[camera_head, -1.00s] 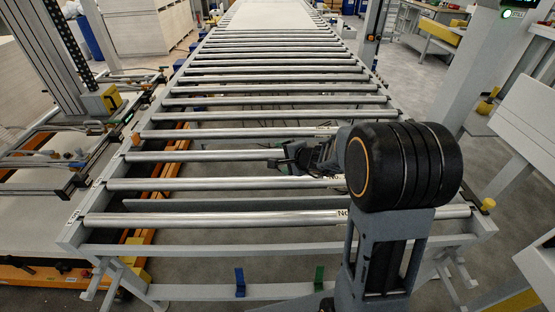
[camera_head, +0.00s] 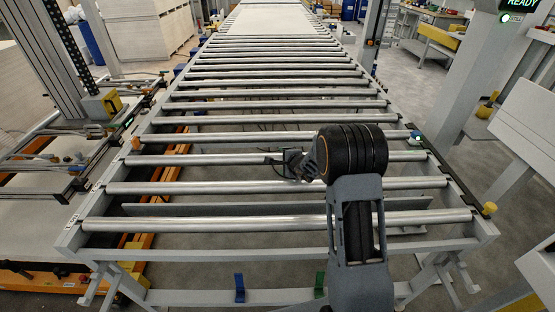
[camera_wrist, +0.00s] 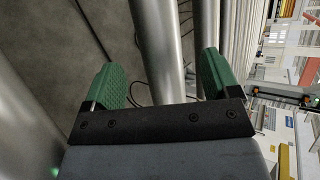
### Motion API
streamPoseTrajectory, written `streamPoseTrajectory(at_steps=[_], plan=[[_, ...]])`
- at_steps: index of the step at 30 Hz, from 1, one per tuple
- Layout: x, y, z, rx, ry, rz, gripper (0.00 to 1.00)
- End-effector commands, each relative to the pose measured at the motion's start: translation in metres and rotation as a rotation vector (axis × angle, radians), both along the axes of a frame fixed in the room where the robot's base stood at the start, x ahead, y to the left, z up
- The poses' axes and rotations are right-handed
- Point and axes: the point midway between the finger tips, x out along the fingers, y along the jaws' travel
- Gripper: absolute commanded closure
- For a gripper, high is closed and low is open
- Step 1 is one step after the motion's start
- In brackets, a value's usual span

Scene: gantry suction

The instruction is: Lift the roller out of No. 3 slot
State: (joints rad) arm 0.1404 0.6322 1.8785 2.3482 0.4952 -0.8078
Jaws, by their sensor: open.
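The conveyor frame (camera_head: 75,235) carries a row of grey metal rollers, and no slot number is legible now. The third roller from the front (camera_head: 200,160) lies level across the frame, with its middle partly hidden by my arm. My gripper (camera_head: 278,160) is at this roller, near mid-span. In the wrist view, the open green fingers (camera_wrist: 161,65) stand on either side of a roller (camera_wrist: 156,40), with visible gaps. Its lower part is hidden behind the palm. I cannot tell how deep the fingers reach.
Neighbouring rollers lie in front (camera_head: 160,188) and behind (camera_head: 220,137). The wrist view also shows close rollers on the left (camera_wrist: 22,125) and right (camera_wrist: 237,35). A green-lit device (camera_head: 416,137) sits on the right rail. Dark cables hang below the rollers.

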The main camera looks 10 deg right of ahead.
Motion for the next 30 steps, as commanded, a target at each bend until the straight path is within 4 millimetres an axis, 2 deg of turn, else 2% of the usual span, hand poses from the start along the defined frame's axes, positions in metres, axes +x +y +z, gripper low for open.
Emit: streamPoseTrajectory(at_steps=[15,24,30], plan=[[0.041,0.012,-0.026,0.0,0.0,0.001,0.18],[0.043,0.013,-0.028,0.0,0.0,0.0,0.18],[0.043,0.013,-0.028,-0.001,-0.001,0.0,0.37]])
